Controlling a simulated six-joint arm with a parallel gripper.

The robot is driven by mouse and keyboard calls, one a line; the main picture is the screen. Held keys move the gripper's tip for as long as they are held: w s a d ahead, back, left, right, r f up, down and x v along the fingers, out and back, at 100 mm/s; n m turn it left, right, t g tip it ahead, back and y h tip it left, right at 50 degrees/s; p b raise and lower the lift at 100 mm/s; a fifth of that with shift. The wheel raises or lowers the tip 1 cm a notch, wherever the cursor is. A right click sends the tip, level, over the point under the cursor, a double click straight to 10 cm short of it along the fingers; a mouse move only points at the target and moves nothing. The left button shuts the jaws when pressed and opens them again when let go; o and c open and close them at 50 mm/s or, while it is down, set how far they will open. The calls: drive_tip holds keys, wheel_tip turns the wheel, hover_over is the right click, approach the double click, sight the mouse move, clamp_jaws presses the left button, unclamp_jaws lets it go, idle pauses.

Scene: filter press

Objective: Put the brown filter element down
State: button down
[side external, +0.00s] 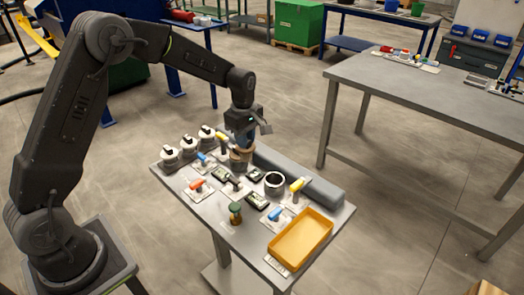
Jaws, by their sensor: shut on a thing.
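The brown filter element (239,157) is a small round brown piece at the far part of the small grey work table (228,228). My gripper (242,146) points straight down over it and is shut on it, with the fingers partly hidden from this angle. I cannot tell whether the element's underside touches the table or hangs just above it.
White-and-dark round units (188,147) stand at left. Valves with coloured handles (197,184), a dark open cylinder (274,183) and a green-and-brown piece (235,212) crowd the table. A long grey roll (300,178) lies behind; a yellow tray (301,238) sits front right.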

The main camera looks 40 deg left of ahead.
drive_tip(key=shift+s+a+r, duration=0.4)
drive_tip(key=shift+a+r, duration=0.2)
drive_tip(key=shift+a, duration=0.25)
drive_tip(key=s+d+m, duration=0.2)
drive_tip(key=d, duration=0.6)
drive_tip(key=s+d+m, duration=0.2)
drive_tip(key=s+d, duration=0.1)
drive_tip(key=d, duration=0.5)
drive_tip(key=shift+w+d+f, duration=0.1)
drive_tip(key=shift+d+f, duration=1.6)
drive_tip(key=shift+d, duration=0.2)
drive_tip(key=shift+w+d+f, duration=0.1)
drive_tip(key=shift+d+f, duration=1.6)
drive_tip(key=shift+d, duration=0.25)
drive_tip(key=shift+d+f, duration=1.7)
drive_tip(key=shift+d, duration=0.2)
drive_tip(key=shift+f, duration=0.2)
drive_tip(key=c, duration=1.1)
unclamp_jaws()
drive_tip(key=shift+o, duration=0.2)
